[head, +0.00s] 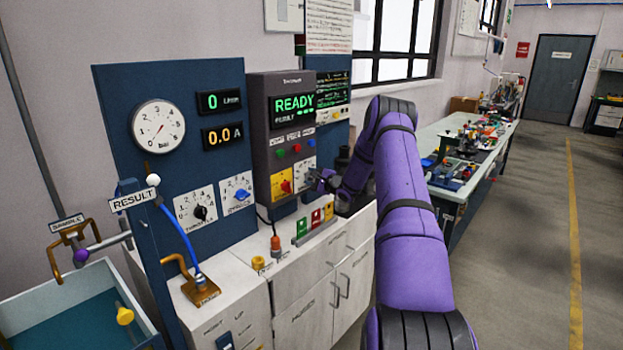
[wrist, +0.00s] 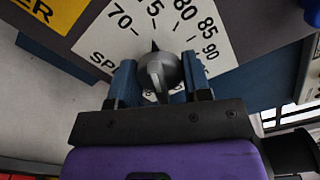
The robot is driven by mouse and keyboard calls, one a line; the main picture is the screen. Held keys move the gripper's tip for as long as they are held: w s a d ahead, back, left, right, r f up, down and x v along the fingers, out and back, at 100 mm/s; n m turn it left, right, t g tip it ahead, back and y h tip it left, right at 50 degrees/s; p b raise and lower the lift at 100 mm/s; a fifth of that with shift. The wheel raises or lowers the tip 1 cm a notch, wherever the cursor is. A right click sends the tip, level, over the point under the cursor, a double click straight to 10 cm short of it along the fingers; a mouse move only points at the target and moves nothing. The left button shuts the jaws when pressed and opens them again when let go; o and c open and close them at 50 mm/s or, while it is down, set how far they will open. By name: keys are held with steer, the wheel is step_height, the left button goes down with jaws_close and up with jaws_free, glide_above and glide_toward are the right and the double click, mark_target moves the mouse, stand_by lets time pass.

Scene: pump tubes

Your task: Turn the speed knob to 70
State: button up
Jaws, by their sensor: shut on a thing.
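The speed knob (wrist: 158,72) is a round grey knob with a raised bar, in the middle of a white dial plate (wrist: 215,58) marked 70, 75, 80, 85 and 90. Its dark pointer shows above it and points up, close to the 75 mark and right of the 70. My gripper (wrist: 160,82) has its two blue fingers on either side of the knob and is shut on it. In the head view my gripper (head: 325,181) is at the dial plate (head: 303,178) on the grey control box; the arm and gripper partly hide the knob there.
The READY display (head: 294,105) and coloured buttons (head: 296,149) are above. Green, yellow and red blocks (head: 316,218) stand on the white counter below.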

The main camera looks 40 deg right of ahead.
steer(key=n, duration=0.5)
steer(key=shift+n, duration=0.3)
stand_by(0.4)
steer(key=o, duration=0.9)
steer(key=s, duration=1)
steer(key=shift+s+d, duration=0.4)
